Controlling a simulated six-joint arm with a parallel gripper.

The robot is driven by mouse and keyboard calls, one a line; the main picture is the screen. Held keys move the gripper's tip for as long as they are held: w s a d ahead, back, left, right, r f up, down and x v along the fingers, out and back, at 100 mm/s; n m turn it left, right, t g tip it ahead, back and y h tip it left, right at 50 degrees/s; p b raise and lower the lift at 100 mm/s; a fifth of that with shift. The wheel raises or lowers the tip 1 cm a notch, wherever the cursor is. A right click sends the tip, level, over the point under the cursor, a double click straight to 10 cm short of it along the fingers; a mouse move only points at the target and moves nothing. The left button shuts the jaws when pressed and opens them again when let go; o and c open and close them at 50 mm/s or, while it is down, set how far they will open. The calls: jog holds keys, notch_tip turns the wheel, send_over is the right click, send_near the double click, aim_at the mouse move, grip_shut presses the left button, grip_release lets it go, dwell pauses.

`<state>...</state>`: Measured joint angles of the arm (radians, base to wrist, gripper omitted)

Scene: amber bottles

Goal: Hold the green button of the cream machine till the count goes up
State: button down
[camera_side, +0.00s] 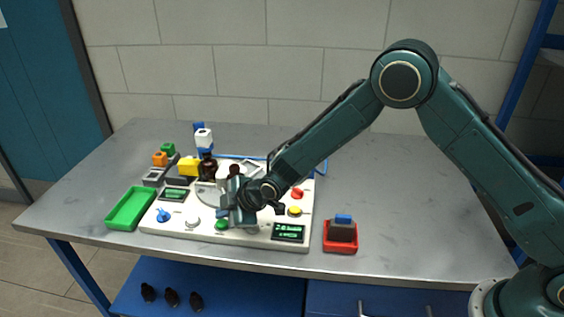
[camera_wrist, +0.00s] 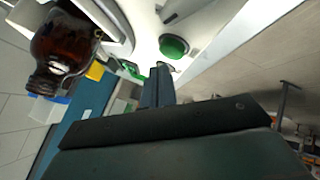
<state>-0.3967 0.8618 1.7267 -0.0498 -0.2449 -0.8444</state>
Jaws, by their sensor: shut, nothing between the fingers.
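The cream machine (camera_side: 262,238) lies on the grey table. Its round green button (camera_side: 221,225) is on the front part of the panel, and it also shows in the wrist view (camera_wrist: 173,46). My gripper (camera_side: 232,216) is low over the panel, just beside and above the green button. In the wrist view its fingers (camera_wrist: 158,76) are together and empty, with tips close to the button; I cannot tell whether they touch it. A dark display (camera_side: 288,232) at the front right shows green text too small to read. A second display (camera_side: 172,195) is at the left.
An amber bottle (camera_side: 207,168) stands at the machine's back and shows large in the wrist view (camera_wrist: 62,46). A blue knob (camera_side: 163,214), white knob (camera_side: 193,223), yellow button (camera_side: 295,211) and red control (camera_side: 297,193) surround the area. A green tray (camera_side: 113,221) and red tray (camera_side: 340,249) flank the machine.

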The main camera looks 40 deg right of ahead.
aim_at(226, 224)
jog(key=shift+r, duration=0.1)
dwell(0.3)
jog(key=shift+r, duration=2.45)
jog(key=shift+d+r, duration=0.1)
jog(key=shift+r, duration=0.05)
jog(key=s+d+r+m+h, duration=0.1)
jog(key=s+d+r+m, duration=0.2)
jog(key=s+d+r, duration=0.5)
jog(key=s+d+r+m+h, duration=0.1)
jog(key=s+d+r+m, duration=0.3)
jog(key=s+d+r, duration=0.45)
jog(key=s+d+r+m+g+h, duration=0.1)
jog(key=s+d+r+m, duration=0.1)
jog(key=s, duration=0.9)
jog(key=s+d+r+m+g+h, duration=0.1)
jog(key=s+d+m, duration=0.4)
jog(key=s, duration=0.7)
jog(key=shift+s+d+r+g, duration=0.25)
jog(key=shift+d+r, duration=0.2)
jog(key=shift+d, duration=0.45)
